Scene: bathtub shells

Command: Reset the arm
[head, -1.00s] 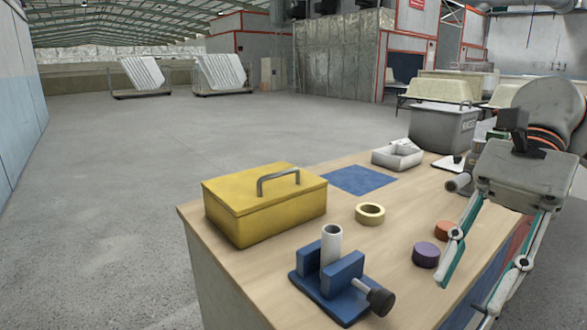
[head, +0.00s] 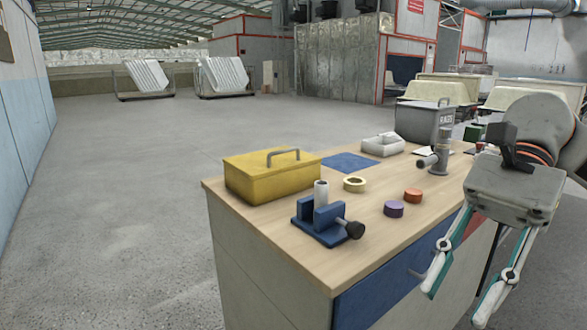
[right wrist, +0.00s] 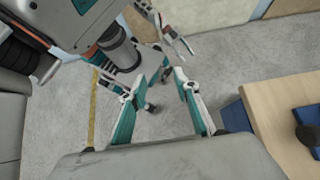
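My right gripper (head: 456,303) hangs fingers down in front of the workbench's right end in the head view. Its two fingers are apart with nothing between them. In the right wrist view its fingers (right wrist: 171,73) reach over the grey floor, clear of the bench. My left arm does not show in the head view. In the right wrist view, jointed white and teal parts (right wrist: 168,30) beside my body look like my left gripper, too small to read its state.
The workbench (head: 285,238) carries a yellow toolbox (head: 270,178), blue vise (head: 325,222), tape roll (head: 355,184), purple disc (head: 394,209), orange disc (head: 413,195), white tray (head: 382,145) and grey bin (head: 424,122). Open floor (head: 130,190) lies to the left.

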